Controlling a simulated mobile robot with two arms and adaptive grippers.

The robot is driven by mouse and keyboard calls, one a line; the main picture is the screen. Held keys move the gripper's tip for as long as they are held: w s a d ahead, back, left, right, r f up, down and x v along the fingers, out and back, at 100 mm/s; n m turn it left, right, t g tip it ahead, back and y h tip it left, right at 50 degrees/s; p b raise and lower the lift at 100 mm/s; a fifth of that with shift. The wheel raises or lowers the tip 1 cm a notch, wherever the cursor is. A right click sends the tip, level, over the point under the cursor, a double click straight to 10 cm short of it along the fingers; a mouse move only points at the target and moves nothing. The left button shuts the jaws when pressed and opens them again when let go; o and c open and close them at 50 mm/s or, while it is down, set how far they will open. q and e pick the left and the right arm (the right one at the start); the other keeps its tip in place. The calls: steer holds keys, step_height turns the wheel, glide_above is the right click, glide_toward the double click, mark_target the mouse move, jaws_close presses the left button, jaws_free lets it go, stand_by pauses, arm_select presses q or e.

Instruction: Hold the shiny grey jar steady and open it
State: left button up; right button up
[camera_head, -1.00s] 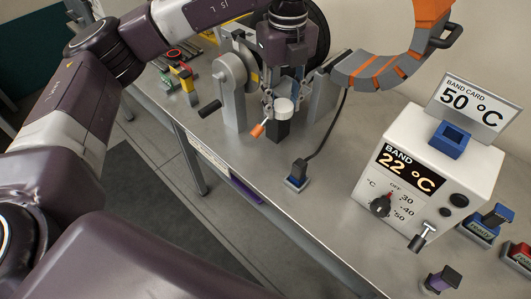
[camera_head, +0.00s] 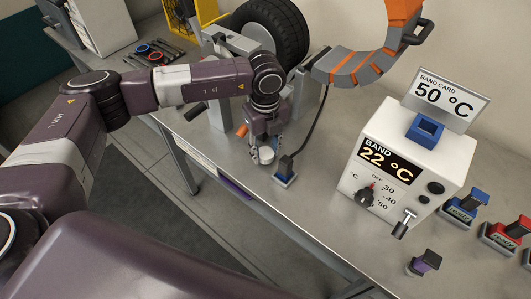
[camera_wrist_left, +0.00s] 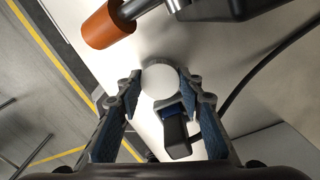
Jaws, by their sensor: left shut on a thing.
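I make out no shiny grey jar that can be opened. My left gripper (camera_head: 266,148) points down over the metal bench, in front of the clamp with the orange-ended handle (camera_head: 242,130). It is shut on a small pale round piece (camera_head: 266,156). In the left wrist view the piece (camera_wrist_left: 160,82) shows as a plain whitish disc between the blue-padded fingertips (camera_wrist_left: 160,92); its sides are mostly hidden.
A tyre (camera_head: 272,32) stands behind the clamp. A curved grey and orange segmented band (camera_head: 362,58) hangs at the upper middle. A white control box (camera_head: 395,160) reads 22 °C. Small blue (camera_head: 463,207) and red (camera_head: 508,233) blocks stand at right. The bench front middle is clear.

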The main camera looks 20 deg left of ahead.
arm_select(q)
step_height(320, 180, down, 2)
steer(key=shift+f, duration=0.1)
steer(key=shift+f, duration=0.2)
steer(key=o, duration=1.3)
steer(key=shift+r, duration=0.1)
steer(key=shift+r, duration=0.1)
